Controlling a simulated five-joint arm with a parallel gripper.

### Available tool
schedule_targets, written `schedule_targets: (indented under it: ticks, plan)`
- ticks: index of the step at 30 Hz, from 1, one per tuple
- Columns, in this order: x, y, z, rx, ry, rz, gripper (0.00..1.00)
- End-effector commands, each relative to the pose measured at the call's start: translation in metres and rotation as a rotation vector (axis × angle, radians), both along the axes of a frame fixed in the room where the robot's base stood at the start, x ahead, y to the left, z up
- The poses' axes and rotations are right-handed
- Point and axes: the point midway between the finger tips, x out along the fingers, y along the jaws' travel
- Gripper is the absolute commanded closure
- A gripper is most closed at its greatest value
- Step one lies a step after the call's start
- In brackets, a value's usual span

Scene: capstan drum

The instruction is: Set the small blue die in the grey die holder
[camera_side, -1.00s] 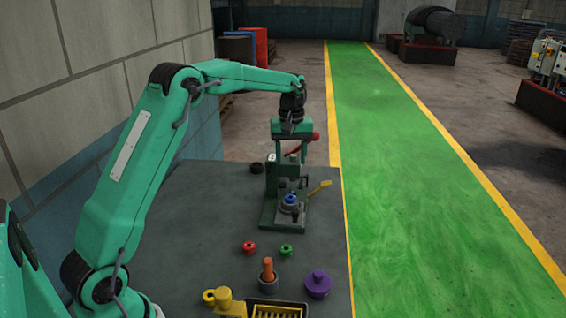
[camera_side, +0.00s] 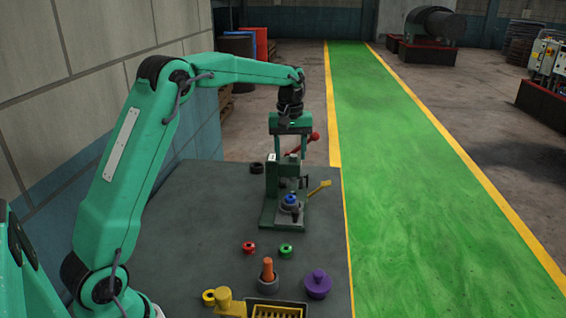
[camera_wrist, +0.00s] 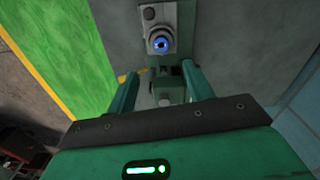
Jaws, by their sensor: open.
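The small blue die (camera_side: 291,198) sits in the grey die holder (camera_side: 287,209) on the base of a green press-like stand. In the wrist view the blue die (camera_wrist: 161,45) shows as a ring with a dark centre, inside the round grey holder (camera_wrist: 151,30). My gripper (camera_side: 288,158) is above and behind the holder in the side view, pointing down around the top of the stand. In the wrist view its two fingers (camera_wrist: 159,75) are spread wide, and the die is beyond their tips, apart from them.
The green stand (camera_side: 268,214) has a red-knobbed lever (camera_side: 315,136); a yellow handle (camera_side: 320,187) is beside it. Red (camera_side: 249,247) and green (camera_side: 286,249) rings, an orange peg (camera_side: 268,268), a purple knobbed piece (camera_side: 318,284) and a yellow tray (camera_side: 278,312) stand nearer.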

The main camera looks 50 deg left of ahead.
Motion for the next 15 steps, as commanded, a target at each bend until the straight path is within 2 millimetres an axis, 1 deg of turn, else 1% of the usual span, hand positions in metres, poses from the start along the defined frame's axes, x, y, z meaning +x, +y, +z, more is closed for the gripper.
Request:
schedule_targets:
  ticks: [1,5,9,15]
  plan:
    - [-0.006,-0.005,0.008,0.003,-0.012,-0.02,0.48]
    - [-0.023,-0.018,0.028,0.014,-0.044,-0.085,0.48]
    - [-0.048,-0.035,0.049,0.027,-0.085,-0.17,0.48]
    - [-0.087,-0.057,0.071,0.052,-0.141,-0.291,0.48]
